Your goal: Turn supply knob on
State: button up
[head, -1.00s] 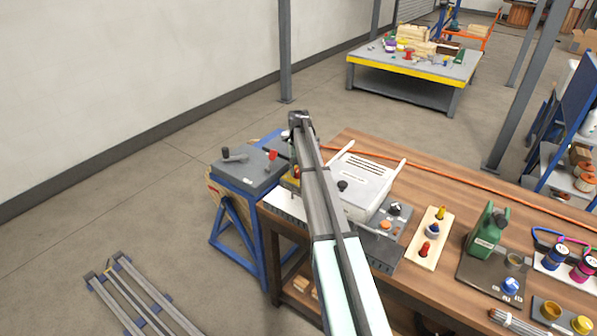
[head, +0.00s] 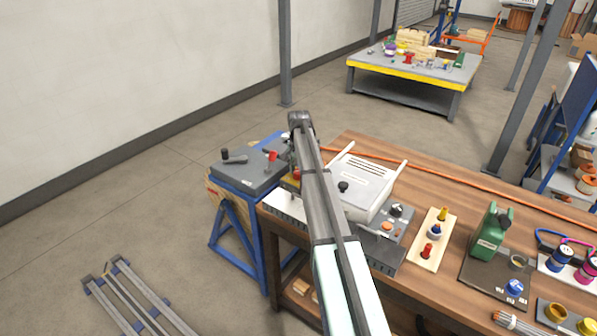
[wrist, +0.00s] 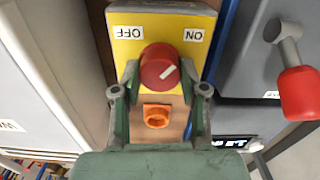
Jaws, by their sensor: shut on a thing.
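The supply knob (wrist: 158,67) is a round red knob with a white pointer mark, on a yellow plate (wrist: 127,48). The plate has an OFF label (wrist: 129,33) at the left and an ON label (wrist: 194,35) at the right, both upside down in the wrist view. The white mark slants up and right, toward the ON side. My gripper (wrist: 160,78) is shut on the red knob, with one finger at its left and one at its right.
An orange socket-like part (wrist: 157,116) sits just below the knob. A red-handled lever (wrist: 298,92) stands on the grey box at right in the wrist view. A white casing (wrist: 38,75) is close at left. The wooden bench (head: 460,185) holds several other items.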

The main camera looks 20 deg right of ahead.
jog(key=shift+m, duration=0.5)
jog(key=o, duration=1.1)
jog(key=shift+f, duration=0.1)
jog(key=shift+o, duration=0.2)
notch_tip(320, 180, up, 12)
